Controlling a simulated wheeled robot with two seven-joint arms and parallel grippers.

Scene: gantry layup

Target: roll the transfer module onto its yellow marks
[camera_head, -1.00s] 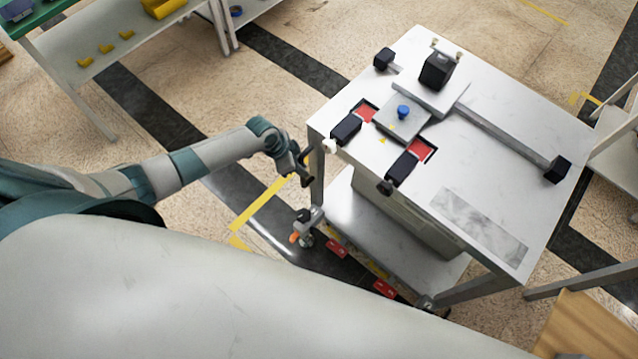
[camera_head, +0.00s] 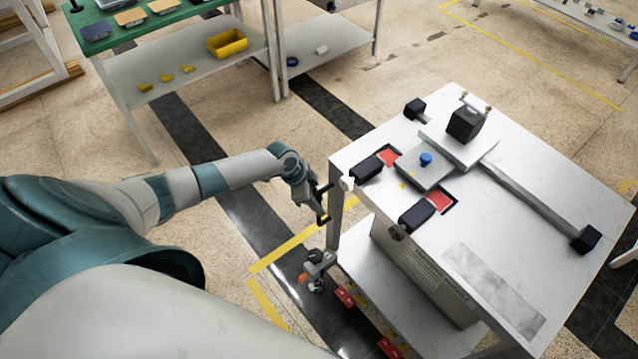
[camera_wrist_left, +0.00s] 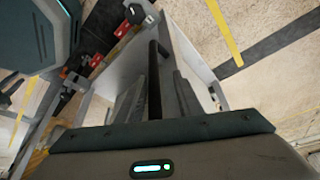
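The transfer module is a white-topped metal cart (camera_head: 475,265) with a lower shelf, standing at the right of the head view. Yellow floor marks (camera_head: 298,249) lie at its left, partly hidden behind its near-left leg. My left gripper (camera_head: 320,208) is beside the cart's left corner, just below the level of its top. In the left wrist view, a black bar (camera_wrist_left: 155,80) runs between the two grey fingers, with gaps showing on both sides, so the gripper (camera_wrist_left: 155,98) looks open around it. Contact is not clear. My right gripper is out of view.
A green-topped bench (camera_head: 150,25) with a yellow bin (camera_head: 228,43) on its lower shelf stands at the back left. An orange-tipped caster pedal (camera_head: 305,278) is near the cart's left leg. Open floor lies behind the cart.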

